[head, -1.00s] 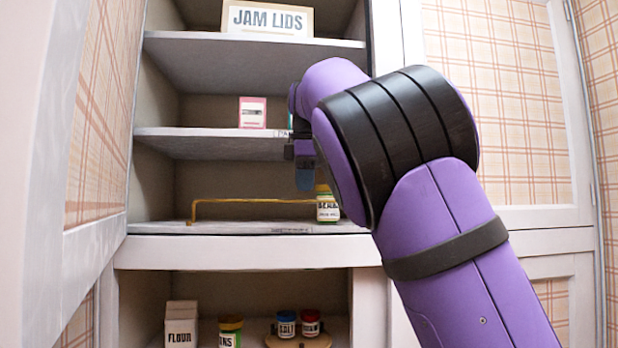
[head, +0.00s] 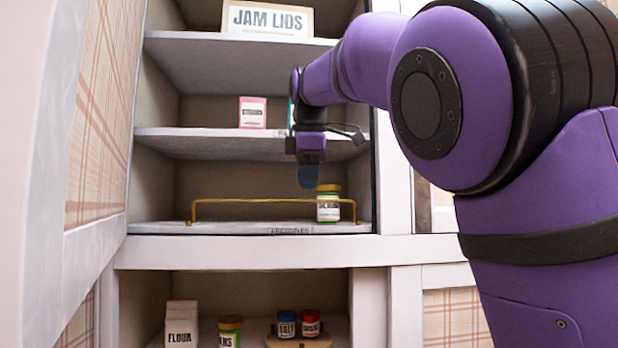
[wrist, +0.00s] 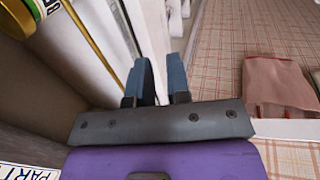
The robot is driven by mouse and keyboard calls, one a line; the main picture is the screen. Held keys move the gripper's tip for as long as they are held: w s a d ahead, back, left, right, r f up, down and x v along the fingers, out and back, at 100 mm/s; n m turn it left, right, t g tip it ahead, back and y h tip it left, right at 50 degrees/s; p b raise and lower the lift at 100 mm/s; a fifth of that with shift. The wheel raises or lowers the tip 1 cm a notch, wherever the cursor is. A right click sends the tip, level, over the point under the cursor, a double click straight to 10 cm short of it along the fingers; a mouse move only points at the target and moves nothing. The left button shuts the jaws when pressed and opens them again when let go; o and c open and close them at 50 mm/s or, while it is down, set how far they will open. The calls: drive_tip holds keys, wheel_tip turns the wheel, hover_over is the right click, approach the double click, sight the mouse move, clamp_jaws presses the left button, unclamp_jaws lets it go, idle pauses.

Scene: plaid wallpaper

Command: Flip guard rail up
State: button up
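The guard rail (head: 255,201) is a thin gold bar along the front of the middle cupboard shelf (head: 160,227). In the head view it stands upright on its two end posts, passing in front of a jar with a yellow lid (head: 328,210). My gripper (head: 308,184) points down just above the rail, left of the jar.
Shelves above hold a pink box (head: 252,113) and a JAM LIDS sign (head: 267,19). Below are a flour box (head: 181,325), a jar (head: 229,330) and two small jars on a wooden stand (head: 300,341). A plaid door (head: 95,150) stands open at left.

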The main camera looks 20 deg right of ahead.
drive_tip(key=shift+s+a, duration=0.2)
drive_tip(key=shift+s, duration=0.6)
drive_tip(key=shift+s, duration=0.1)
